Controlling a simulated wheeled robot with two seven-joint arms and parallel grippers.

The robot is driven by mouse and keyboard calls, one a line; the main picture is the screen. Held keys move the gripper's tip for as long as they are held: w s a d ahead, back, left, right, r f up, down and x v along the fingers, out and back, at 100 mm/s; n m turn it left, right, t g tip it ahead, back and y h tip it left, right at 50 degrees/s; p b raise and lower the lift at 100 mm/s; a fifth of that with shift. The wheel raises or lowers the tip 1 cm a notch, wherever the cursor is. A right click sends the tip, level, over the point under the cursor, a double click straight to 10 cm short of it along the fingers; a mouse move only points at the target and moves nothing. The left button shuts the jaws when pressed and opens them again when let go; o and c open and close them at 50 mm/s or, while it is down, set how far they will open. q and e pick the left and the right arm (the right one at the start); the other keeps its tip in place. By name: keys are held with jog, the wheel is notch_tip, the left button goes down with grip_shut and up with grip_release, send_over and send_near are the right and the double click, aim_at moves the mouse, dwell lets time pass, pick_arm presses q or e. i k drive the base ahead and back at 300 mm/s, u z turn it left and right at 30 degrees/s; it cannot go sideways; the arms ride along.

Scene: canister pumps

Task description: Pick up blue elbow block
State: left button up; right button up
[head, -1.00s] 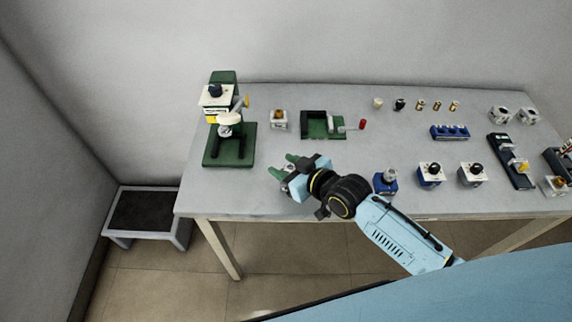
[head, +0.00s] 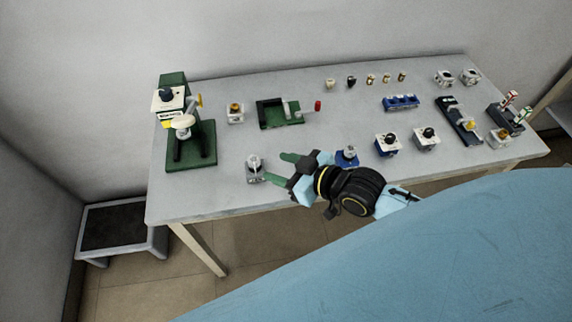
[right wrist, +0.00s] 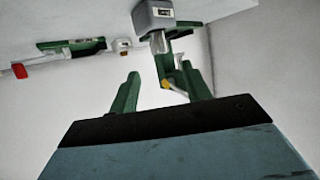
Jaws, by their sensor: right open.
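The blue elbow block (head: 346,158) stands near the table's front edge in the head view. It has a grey round top, and its lower part is hidden behind my right wrist. My right gripper (head: 278,168) is open and empty, its green fingers pointing left, away from the blue block. The fingers also show in the right wrist view (right wrist: 162,80), with nothing between them. A grey-white block (head: 254,169) stands just left of the fingertips; a grey block (right wrist: 165,13) appears beyond the fingers in the wrist view. My left gripper is out of view.
The table (head: 225,200) holds a green press stand (head: 190,140) at the left and a green fixture (head: 280,113) behind. A blue rack (head: 401,102) is farther back.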

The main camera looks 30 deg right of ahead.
aim_at(345, 163)
jog(key=z, duration=1.45)
